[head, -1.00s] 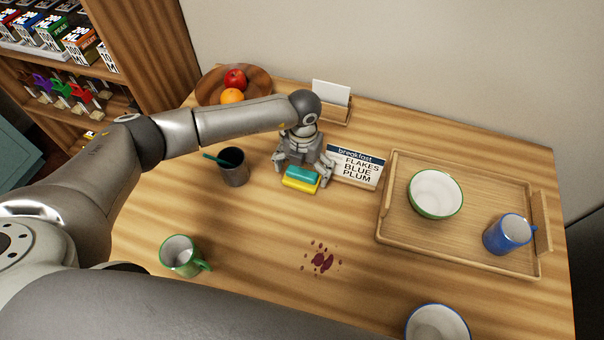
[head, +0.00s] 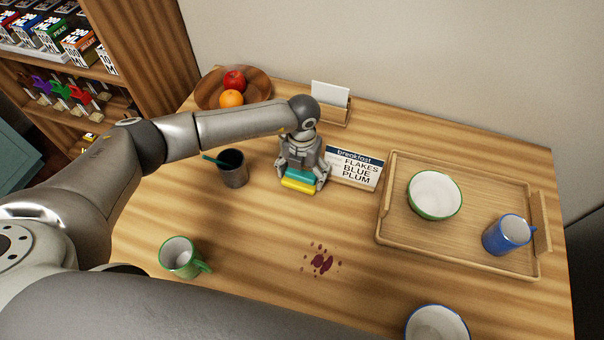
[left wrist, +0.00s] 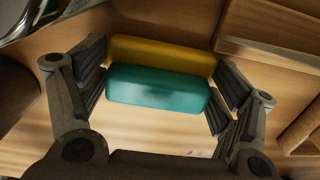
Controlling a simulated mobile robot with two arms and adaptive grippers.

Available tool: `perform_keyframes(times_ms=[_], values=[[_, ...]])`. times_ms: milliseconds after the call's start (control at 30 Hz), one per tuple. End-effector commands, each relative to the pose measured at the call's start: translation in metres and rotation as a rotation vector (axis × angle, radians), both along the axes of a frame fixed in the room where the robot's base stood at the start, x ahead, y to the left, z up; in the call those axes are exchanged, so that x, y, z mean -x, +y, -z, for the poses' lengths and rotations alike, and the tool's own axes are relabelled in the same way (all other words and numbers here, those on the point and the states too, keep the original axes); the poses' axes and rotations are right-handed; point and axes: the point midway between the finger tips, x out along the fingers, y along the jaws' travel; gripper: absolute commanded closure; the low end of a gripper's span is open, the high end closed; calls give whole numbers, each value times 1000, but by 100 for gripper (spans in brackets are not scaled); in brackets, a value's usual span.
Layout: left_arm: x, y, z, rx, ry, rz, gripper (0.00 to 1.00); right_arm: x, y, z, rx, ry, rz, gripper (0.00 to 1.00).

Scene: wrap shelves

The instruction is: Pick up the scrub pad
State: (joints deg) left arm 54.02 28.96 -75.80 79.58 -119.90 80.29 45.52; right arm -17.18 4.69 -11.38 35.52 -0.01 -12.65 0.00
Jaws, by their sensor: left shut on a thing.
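The scrub pad (head: 299,186) is a small block with a teal layer and a yellow layer. It is at the tabletop, left of the breakfast sign, and I cannot tell whether it is clear of the wood. My left gripper (head: 302,177) comes down over it and is shut on its two short ends. In the left wrist view the pad (left wrist: 158,88) spans the gap between the fingers of the left gripper (left wrist: 160,85). My right gripper is not in view.
A dark cup (head: 233,170) with a teal stick stands close left of the gripper. The breakfast sign (head: 354,168) is close right. A wooden tray (head: 460,252) holds a bowl and a blue mug. A green mug (head: 181,258) and dark red stain (head: 321,261) are nearer.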

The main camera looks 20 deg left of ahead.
Motion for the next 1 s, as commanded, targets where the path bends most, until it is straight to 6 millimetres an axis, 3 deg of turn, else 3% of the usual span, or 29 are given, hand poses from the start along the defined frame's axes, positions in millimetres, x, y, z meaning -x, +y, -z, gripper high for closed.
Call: perform_keyframes(times_ms=[267, 567, 800, 1000], values=[[2, -3, -33, 2, -4, 4, 36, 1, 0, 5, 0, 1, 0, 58], [41, -38, -90, 2, -6, 8, 36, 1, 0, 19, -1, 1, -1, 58], [82, -75, -113, 2, -3, 6, 36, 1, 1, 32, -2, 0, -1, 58], [99, -90, -124, 1, -1, 3, 36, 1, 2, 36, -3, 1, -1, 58]])
